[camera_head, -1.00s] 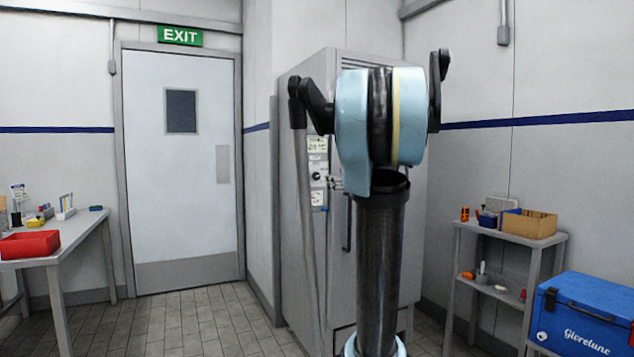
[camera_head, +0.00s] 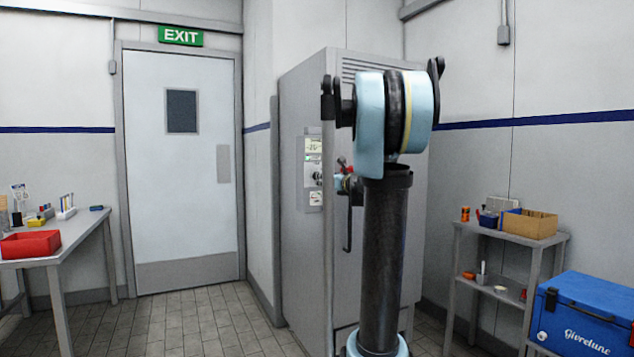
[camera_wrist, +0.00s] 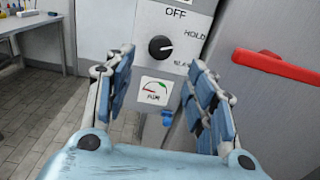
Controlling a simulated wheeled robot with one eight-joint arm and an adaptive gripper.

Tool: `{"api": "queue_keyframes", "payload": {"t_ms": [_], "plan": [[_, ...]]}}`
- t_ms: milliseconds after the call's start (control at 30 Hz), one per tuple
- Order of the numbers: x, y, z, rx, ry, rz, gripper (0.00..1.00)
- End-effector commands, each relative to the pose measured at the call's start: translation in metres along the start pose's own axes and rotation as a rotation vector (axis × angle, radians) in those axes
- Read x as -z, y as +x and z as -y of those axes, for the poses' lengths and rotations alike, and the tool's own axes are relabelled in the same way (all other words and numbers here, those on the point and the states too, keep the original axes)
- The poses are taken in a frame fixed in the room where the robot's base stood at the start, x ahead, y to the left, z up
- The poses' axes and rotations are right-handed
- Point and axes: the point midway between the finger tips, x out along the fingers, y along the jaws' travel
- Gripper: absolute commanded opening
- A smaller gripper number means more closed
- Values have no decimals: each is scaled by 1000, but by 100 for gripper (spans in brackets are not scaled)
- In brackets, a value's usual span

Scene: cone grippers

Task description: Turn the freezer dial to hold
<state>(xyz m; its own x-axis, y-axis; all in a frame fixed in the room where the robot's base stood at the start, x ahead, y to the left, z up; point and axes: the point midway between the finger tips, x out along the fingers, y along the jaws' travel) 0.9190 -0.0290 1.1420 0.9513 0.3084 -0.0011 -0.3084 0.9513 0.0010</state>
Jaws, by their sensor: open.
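The freezer (camera_head: 302,235) stands at the back, a tall grey cabinet with a control panel (camera_head: 313,170) on its side. In the wrist view the panel (camera_wrist: 205,14) carries a black round dial (camera_wrist: 161,47) with a white pointer line aimed to the right, between the HOLD label at upper right and a partly legible label at lower right. OFF is printed above the dial. My gripper (camera_wrist: 165,98) is open and empty, its two blue-padded fingers apart below the dial and not touching it. In the head view my arm hides part of the freezer front.
A red handle (camera_wrist: 284,64) sticks out on the freezer door at right. A gauge (camera_wrist: 154,91) is below the dial. A table with a red bin (camera_head: 30,244) is at left; a shelf (camera_head: 500,232) and blue cooler (camera_head: 585,310) are at right. The middle floor is clear.

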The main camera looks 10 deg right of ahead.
Motion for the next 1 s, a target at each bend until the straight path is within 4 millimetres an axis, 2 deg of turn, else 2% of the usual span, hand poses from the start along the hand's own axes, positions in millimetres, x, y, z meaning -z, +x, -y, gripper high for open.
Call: {"api": "queue_keyframes", "payload": {"t_ms": [300,500,700,1000], "plan": [[0,48,0,-2,0,0,51],[0,72,0,-2,0,0,51],[0,84,0,0,-1,0,51],[0,86,0,0,-1,0,51]]}}
